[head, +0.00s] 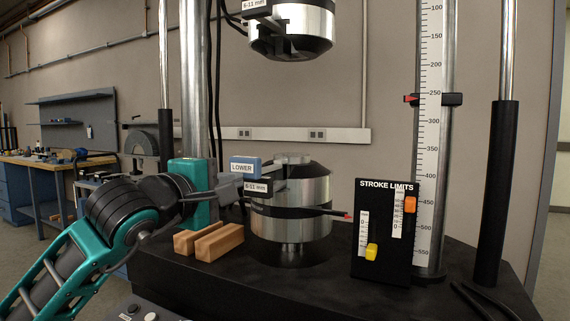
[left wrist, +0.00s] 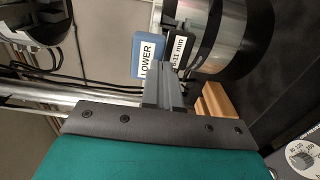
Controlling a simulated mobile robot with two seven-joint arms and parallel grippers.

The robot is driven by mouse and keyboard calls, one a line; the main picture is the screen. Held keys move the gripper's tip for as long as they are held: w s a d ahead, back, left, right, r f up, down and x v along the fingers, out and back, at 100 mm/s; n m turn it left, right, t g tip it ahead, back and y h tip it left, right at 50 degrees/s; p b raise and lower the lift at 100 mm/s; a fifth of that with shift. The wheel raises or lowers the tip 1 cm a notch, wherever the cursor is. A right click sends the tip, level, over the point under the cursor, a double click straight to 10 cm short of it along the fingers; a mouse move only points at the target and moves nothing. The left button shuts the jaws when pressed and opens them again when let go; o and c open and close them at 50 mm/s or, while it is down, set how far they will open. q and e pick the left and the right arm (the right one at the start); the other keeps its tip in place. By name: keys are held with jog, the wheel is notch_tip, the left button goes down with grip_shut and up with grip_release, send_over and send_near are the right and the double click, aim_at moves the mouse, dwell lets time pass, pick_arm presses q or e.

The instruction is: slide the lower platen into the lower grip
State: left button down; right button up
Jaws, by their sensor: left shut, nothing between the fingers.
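The lower grip (head: 317,190) is a silver cylinder with a black band, standing on the dark machine base. A blue block marked LOWER (head: 245,163) sits at its upper left; it also shows in the left wrist view (left wrist: 139,53). I cannot tell whether this block belongs to the platen. Grey pieces (head: 292,158) lie across the grip's top; the platen itself is not clearly distinguishable. My left gripper (head: 241,187) is shut and empty, its fingertips just left of the grip. In the left wrist view the fingers (left wrist: 163,85) end close beside the blue block; contact is unclear.
Two wooden blocks (head: 218,243) lie on the base left of the grip. The upper grip (head: 305,28) hangs above with a clear gap. The STROKE LIMITS panel (head: 375,255) and ruler (head: 430,150) stand on the right. A steel column (head: 193,80) rises behind my left gripper.

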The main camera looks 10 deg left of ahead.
pick_arm(q)
jog(key=b+v, duration=0.1)
jog(key=v, duration=0.4)
jog(key=shift+b, duration=0.35)
jog(key=shift+s, duration=0.1)
jog(key=b+v, duration=0.4)
jog(key=v, duration=0.9)
